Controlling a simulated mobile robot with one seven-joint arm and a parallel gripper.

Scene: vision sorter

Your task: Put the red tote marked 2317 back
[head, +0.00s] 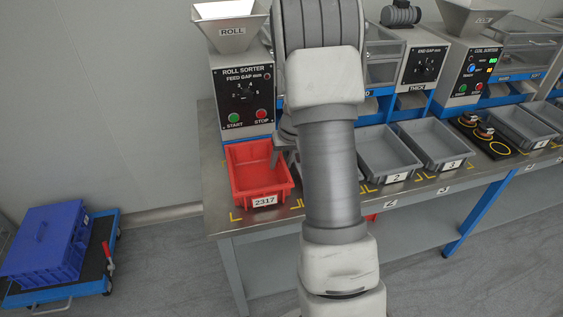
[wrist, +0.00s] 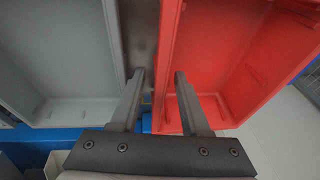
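The red tote marked 2317 (head: 264,201) stands upright on the steel bench in front of the roll sorter, its label facing front. Its visible inside looks empty. It also shows in the wrist view (wrist: 215,60), on the right. My gripper (wrist: 160,74) is open, with its two fingers apart. In the wrist view the left finger is over the gap beside a grey tray, and the right finger is over the tote's near side, with the tote's side wall between them. I cannot tell whether either finger touches it. In the head view my arm hides most of the gripper.
The roll sorter (head: 245,92) stands behind the tote. Grey trays (head: 397,178) line the bench (head: 216,190) to the right, one close beside the tote (wrist: 60,50). Yellow corner marks (head: 235,217) lie along the front edge. A blue crate (head: 45,243) rests on a floor cart at left.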

